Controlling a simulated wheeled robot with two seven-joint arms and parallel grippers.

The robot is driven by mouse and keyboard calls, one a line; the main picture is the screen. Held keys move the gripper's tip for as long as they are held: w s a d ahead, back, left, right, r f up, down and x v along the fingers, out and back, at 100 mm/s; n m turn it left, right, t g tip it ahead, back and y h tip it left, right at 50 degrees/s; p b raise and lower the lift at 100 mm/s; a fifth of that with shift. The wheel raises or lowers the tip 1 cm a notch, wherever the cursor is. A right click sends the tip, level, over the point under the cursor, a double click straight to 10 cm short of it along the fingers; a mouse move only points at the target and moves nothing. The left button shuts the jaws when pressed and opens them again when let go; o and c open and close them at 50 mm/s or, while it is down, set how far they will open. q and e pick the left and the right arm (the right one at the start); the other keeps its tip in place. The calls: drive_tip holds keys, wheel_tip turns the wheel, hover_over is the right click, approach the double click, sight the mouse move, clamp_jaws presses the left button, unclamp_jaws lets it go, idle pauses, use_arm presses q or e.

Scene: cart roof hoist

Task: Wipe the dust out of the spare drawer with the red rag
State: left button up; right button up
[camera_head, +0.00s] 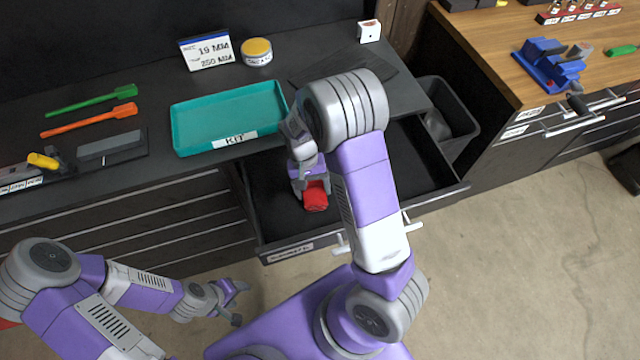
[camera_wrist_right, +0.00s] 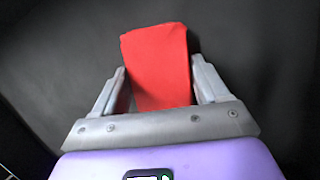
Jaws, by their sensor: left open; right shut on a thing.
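The spare drawer (camera_head: 277,226) is pulled open under the dark counter, with a dark inside and a label on its front. My right gripper (camera_head: 313,186) is inside the drawer's outline, shut on the red rag (camera_head: 316,199). In the right wrist view the red rag (camera_wrist_right: 158,65) sticks out between the two fingers (camera_wrist_right: 160,88), against the dark drawer floor. I cannot tell whether the rag touches the floor. No dust can be made out. My right arm hides the middle of the drawer. My left gripper (camera_head: 237,302) is open and empty, low in front of the cabinet.
A teal kit tray (camera_head: 228,112) stands on the counter behind the drawer. A yellow-lidded tin (camera_head: 257,50), a sign (camera_head: 207,51) and green and orange tools (camera_head: 90,121) are also there. A dark bin (camera_head: 447,118) stands right of the drawer, near a wooden bench (camera_head: 500,45).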

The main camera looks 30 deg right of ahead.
drive_tip(key=shift+a+r, duration=0.1)
wheel_tip(320, 180, up, 6)
drive_tip(key=p, duration=0.5)
idle(0.4)
wheel_tip(320, 180, up, 3)
drive_tip(key=p, duration=0.3)
idle(0.5)
drive_tip(key=shift+w+f+b, duration=0.25)
drive_tip(key=shift+f+b, duration=0.4)
drive_tip(key=shift+b, duration=0.35)
drive_tip(key=shift+w+d+b, duration=0.2)
drive_tip(key=shift+w+b, duration=0.45)
drive_tip(key=shift+b, duration=0.4)
